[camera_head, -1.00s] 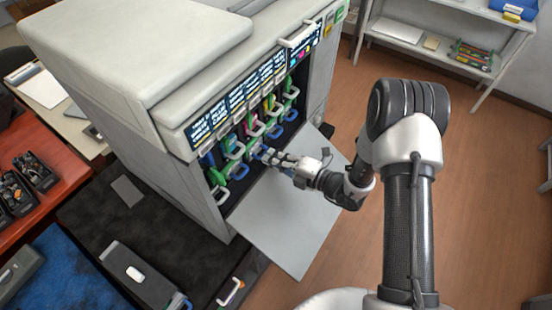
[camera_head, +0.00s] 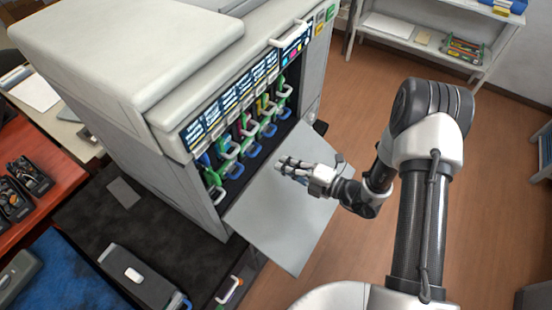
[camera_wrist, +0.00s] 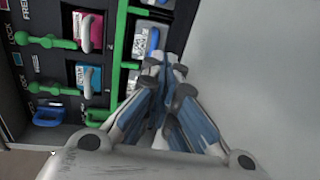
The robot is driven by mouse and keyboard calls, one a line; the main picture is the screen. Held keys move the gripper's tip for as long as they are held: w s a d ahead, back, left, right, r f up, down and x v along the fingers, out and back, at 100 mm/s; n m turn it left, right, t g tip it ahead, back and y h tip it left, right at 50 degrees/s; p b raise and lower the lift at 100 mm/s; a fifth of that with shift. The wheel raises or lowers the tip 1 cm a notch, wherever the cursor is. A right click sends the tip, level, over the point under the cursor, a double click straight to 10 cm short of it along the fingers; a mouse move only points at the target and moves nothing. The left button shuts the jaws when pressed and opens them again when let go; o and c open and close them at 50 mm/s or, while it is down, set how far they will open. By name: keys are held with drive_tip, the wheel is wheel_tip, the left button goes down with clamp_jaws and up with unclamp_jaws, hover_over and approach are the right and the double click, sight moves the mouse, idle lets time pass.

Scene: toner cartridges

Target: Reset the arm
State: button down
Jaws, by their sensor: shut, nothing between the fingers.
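My gripper (camera_head: 283,165) is shut and empty. In the head view it hangs over the lowered grey door panel (camera_head: 285,225) of the large printer (camera_head: 165,110), a short way from the open cartridge bay. In the wrist view my gripper's fingers (camera_wrist: 168,65) are together and point toward the bay. The bay holds a row of toner cartridges with handles: a magenta one (camera_wrist: 84,32) and a cyan one (camera_wrist: 82,78) show in the wrist view, beside green levers (camera_wrist: 45,41). A blue handle (camera_wrist: 48,115) sits lower left. The fingers hide part of the bay.
A dark box (camera_head: 140,275) with a white label lies on the floor mat at lower left. A red-brown table (camera_head: 40,150) stands at the left. A white shelf (camera_head: 420,35) stands at the back right.

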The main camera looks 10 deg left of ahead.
drive_tip(key=shift+v, duration=1.05)
drive_tip(key=shift+f, duration=0.15)
drive_tip(key=s+a+r+n+g+h, duration=0.1)
drive_tip(key=s+r+n+g, duration=0.25)
drive_tip(key=r+n, duration=0.35)
drive_tip(key=s+r+n+g, duration=0.3)
drive_tip(key=s+r+n, duration=0.1)
drive_tip(key=r+n, duration=0.4)
drive_tip(key=s+d+r+n+g+h, duration=0.2)
drive_tip(key=s+d+r+n+h, duration=0.3)
drive_tip(key=s+n, duration=0.5)
drive_tip(key=s+d+r+n+t+h, duration=0.2)
drive_tip(key=d+r+n+t+h, duration=0.1)
drive_tip(key=d+n, duration=0.4)
drive_tip(key=s+d+r+n+t+h, duration=0.2)
drive_tip(key=d+r+n+t+h, duration=0.2)
drive_tip(key=d+n+h, duration=0.2)
drive_tip(key=d+n, duration=0.2)
drive_tip(key=d, duration=0.1)
drive_tip(key=shift+r+t, duration=0.2)
drive_tip(key=shift+t, duration=0.15)
